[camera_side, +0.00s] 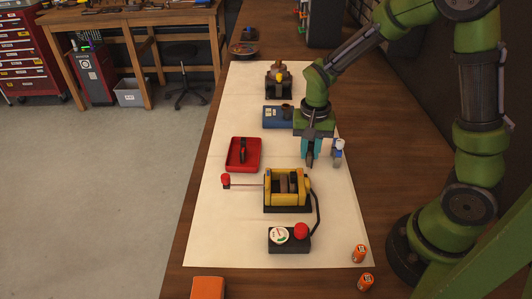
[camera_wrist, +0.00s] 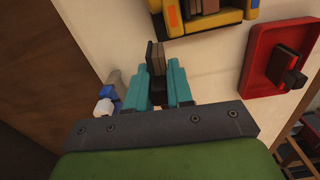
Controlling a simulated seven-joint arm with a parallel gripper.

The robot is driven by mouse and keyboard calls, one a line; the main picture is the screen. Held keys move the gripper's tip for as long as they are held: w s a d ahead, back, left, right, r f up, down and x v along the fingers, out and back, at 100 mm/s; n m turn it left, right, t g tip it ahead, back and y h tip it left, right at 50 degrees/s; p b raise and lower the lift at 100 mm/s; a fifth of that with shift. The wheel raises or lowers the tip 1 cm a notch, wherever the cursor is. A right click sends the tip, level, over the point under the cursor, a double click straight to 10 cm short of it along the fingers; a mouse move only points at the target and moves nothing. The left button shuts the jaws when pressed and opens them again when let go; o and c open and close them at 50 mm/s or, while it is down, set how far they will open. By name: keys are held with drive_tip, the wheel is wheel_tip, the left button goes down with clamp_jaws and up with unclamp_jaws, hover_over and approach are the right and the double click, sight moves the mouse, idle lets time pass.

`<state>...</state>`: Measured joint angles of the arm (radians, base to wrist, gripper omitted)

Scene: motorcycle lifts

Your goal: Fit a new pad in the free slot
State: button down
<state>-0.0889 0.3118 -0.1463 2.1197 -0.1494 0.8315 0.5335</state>
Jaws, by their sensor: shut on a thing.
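My gripper (camera_side: 312,156), with teal fingers, is shut on a dark grey-brown pad and hangs over the cream mat, behind and right of the yellow caliper-like fixture (camera_side: 270,190). In the wrist view the pad (camera_wrist: 156,57) stands out beyond the fingertips of my gripper (camera_wrist: 158,85). The fixture (camera_wrist: 230,16) shows at the top of that view, apart from the pad. Brownish pad-like pieces (camera_wrist: 205,6) sit inside it. Its free slot cannot be made out clearly.
A red tray (camera_side: 231,165) holding a dark part lies left of my gripper. A blue-and-white bottle (camera_side: 338,147) stands close on the right. A rod with a red knob (camera_side: 226,181) sticks out left of the fixture. A gauge box (camera_side: 289,246) stands in front.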

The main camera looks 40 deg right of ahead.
drive_tip(key=s, duration=0.5)
drive_tip(key=shift+s+a+r, duration=0.15)
drive_tip(key=shift+s+r, duration=0.2)
wheel_tip(320, 180, up, 9)
drive_tip(key=w+a+n, duration=0.4)
drive_tip(key=a+n, duration=0.1)
drive_tip(key=n, duration=1.4)
drive_tip(key=w+a+n, duration=0.3)
drive_tip(key=a+n, duration=0.3)
drive_tip(key=n, duration=1.1)
drive_tip(key=shift+n, duration=0.4)
drive_tip(key=shift+s+f, duration=0.1)
drive_tip(key=shift+f, duration=4.3)
drive_tip(key=shift+f, duration=0.9)
